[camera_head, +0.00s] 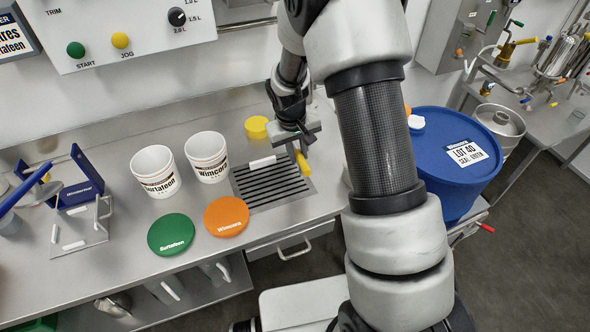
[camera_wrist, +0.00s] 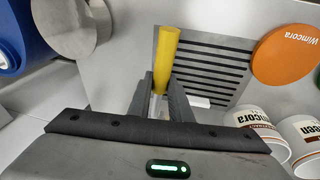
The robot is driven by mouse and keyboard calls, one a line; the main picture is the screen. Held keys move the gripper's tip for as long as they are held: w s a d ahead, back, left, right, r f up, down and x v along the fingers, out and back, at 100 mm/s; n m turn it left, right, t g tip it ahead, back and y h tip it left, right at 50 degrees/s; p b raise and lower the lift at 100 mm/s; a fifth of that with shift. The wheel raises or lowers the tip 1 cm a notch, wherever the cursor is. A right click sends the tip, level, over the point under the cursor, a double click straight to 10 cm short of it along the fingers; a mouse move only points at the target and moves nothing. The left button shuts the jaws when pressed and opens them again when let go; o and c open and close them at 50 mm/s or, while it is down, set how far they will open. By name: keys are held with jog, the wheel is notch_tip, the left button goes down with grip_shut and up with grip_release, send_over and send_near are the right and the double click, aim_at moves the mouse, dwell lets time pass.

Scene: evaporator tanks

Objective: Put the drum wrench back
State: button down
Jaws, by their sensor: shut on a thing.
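My gripper (camera_head: 297,146) is above the black slatted grate in the bench and shut on a tool with a yellow handle, the drum wrench (camera_head: 303,165). In the wrist view the yellow handle (camera_wrist: 165,58) sticks out beyond the fingers (camera_wrist: 160,98), with a thin grey part between them. The wrench's other end is hidden by the gripper. The blue drum (camera_head: 450,150) stands to the right, behind my arm, and shows at the upper left of the wrist view (camera_wrist: 12,45).
The slatted grate (camera_head: 268,198) has a small white piece (camera_head: 262,162) at its back. Two white tubs (camera_head: 155,171) (camera_head: 207,157), a green lid (camera_head: 171,234), an orange lid (camera_head: 227,216) and a yellow round item (camera_head: 257,127) are nearby. A blue-handled device (camera_head: 84,180) stands at left.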

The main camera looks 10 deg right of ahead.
jog(key=w+d+r+t+b, duration=0.1)
jog(key=w+d+b, duration=0.1)
jog(key=w+b, duration=0.3)
jog(key=shift+n+y, duration=0.3)
jog(key=shift+n, duration=0.1)
jog(key=x, duration=0.6)
jog(key=s+b+x, duration=0.1)
jog(key=x, duration=0.2)
jog(key=shift+a+f, duration=0.2)
jog(key=shift+a, duration=0.05)
jog(key=shift+f, duration=0.1)
jog(key=shift+f, duration=0.15)
jog(key=c, duration=1.6)
grip_release()
